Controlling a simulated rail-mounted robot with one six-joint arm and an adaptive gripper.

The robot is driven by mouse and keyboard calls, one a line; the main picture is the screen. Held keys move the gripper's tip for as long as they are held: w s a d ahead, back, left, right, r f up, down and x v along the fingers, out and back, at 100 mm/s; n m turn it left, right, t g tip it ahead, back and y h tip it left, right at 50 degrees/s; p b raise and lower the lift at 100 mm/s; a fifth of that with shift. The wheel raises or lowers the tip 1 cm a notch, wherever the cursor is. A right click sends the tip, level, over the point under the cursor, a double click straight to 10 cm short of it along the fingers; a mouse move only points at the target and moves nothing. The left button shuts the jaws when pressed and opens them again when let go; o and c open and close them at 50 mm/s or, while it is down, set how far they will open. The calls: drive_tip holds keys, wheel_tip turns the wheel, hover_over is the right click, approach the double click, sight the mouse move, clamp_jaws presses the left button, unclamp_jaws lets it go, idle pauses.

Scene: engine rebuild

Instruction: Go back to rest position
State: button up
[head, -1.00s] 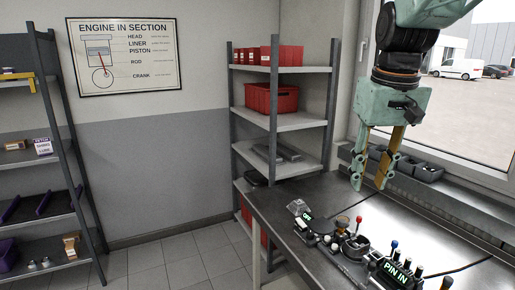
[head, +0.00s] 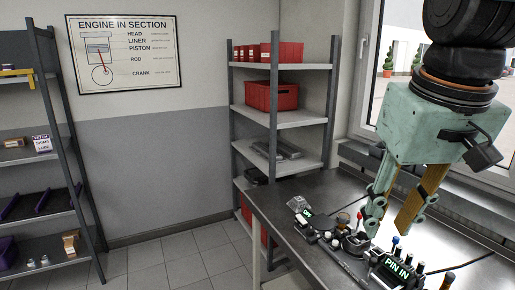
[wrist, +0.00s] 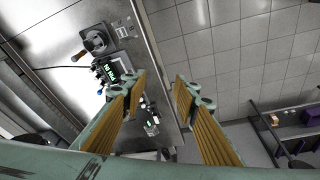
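My gripper (head: 388,214) hangs from the upper right of the head view, above the metal workbench (head: 285,192). Its two fingers are apart with nothing seen between them. In the wrist view my gripper (wrist: 160,85) is also spread, with bench edge and floor showing between the fingers. One finger comes close in the picture to the devices on the bench; whether it touches them cannot be told.
A "PIN IN" device (head: 395,268) with coloured knobs stands at the bench front. A grey shelf with red bins (head: 271,95) stands behind the bench, and another shelf (head: 40,152) is at left. The floor (head: 190,262) between is clear.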

drive_tip(key=s+a+f, duration=0.1)
drive_tip(key=s+f, duration=0.2)
drive_tip(key=s, duration=0.4)
drive_tip(key=s+a+f+b, duration=0.1)
drive_tip(key=s+f, duration=0.2)
drive_tip(key=s, duration=0.4)
drive_tip(key=shift+t, duration=0.4)
drive_tip(key=shift+w+r, duration=0.1)
idle(1.5)
